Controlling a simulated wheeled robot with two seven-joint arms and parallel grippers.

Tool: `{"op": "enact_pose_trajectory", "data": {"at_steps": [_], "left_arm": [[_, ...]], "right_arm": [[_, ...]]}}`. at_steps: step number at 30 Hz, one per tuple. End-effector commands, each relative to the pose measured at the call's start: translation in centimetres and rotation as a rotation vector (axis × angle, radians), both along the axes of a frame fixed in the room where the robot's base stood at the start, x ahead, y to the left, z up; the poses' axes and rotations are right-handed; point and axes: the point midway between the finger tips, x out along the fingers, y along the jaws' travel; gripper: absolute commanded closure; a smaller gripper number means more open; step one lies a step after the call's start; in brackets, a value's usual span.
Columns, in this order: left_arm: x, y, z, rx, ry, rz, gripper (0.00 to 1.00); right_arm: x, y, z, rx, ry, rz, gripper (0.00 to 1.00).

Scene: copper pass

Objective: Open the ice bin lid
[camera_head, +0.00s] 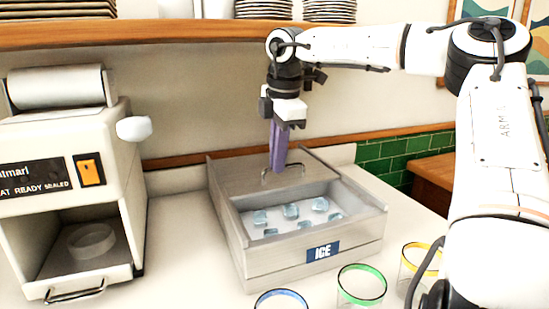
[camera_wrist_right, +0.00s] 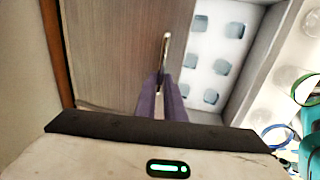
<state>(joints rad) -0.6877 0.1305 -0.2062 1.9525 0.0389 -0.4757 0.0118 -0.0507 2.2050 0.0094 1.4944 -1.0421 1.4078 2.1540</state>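The ice bin (camera_head: 256,263) is a grey metal box with a blue "ICE" label, standing on the counter. Its flat lid (camera_head: 235,172) lies over the rear part, and the front part is uncovered, showing several ice cubes (camera_head: 291,211). The lid's metal loop handle (camera_head: 299,167) is at the lid's front edge; it also shows in the right wrist view (camera_wrist_right: 166,48). My right gripper (camera_head: 277,168) points down over the lid, its purple fingers (camera_wrist_right: 161,85) close together with the handle between them. The fingertips' exact contact is partly hidden. My left gripper is out of view.
A sealing machine (camera_head: 118,165) stands left of the bin. Glasses with blue (camera_head: 282,297), green (camera_head: 361,284) and yellow (camera_head: 425,262) rims stand at the front right. A wooden shelf (camera_head: 150,33) with stacked plates (camera_head: 262,9) hangs above. My right arm spans the right side.

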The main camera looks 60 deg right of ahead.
Motion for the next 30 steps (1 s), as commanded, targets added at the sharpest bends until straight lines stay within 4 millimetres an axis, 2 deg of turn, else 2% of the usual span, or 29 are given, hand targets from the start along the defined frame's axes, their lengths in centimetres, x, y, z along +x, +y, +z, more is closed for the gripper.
{"op": "enact_pose_trajectory", "data": {"at_steps": [1,3,14,24,30], "left_arm": [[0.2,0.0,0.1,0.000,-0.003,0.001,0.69],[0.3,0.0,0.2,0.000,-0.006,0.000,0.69],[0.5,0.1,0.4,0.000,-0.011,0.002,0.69],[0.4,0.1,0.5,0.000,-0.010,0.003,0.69],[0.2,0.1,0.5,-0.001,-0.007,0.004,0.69]], "right_arm": [[0.1,0.0,0.1,0.000,-0.002,-0.001,0.84],[0.1,0.0,0.1,-0.001,-0.002,0.000,0.72],[0.0,0.1,0.5,-0.003,0.000,0.000,0.72],[-0.8,0.6,5.8,-0.003,-0.004,-0.002,0.72],[-1.1,0.9,7.3,-0.001,-0.002,-0.001,0.72]]}}
